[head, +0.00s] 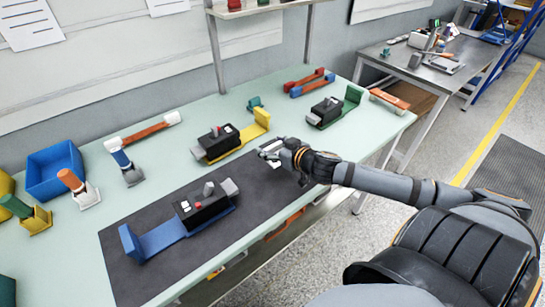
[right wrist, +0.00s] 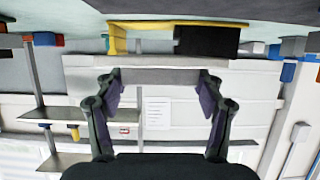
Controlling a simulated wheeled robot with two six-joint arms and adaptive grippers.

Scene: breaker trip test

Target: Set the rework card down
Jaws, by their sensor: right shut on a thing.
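My right gripper (head: 281,151) is over the back right part of the dark mat (head: 122,274). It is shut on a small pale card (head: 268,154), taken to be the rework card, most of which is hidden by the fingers. In the right wrist view a light grey strip (right wrist: 160,76), seen edge-on, spans between the two fingertips (right wrist: 160,88). I cannot tell whether the card touches the mat. My left gripper is not in view.
A blue fixture with a black breaker (head: 205,209) stands on the mat, left of the gripper. A yellow fixture (head: 244,139) is behind it, a green one (head: 346,104) further right. Red and blue handles (head: 309,82) lie behind. A blue bin (head: 55,176) stands left.

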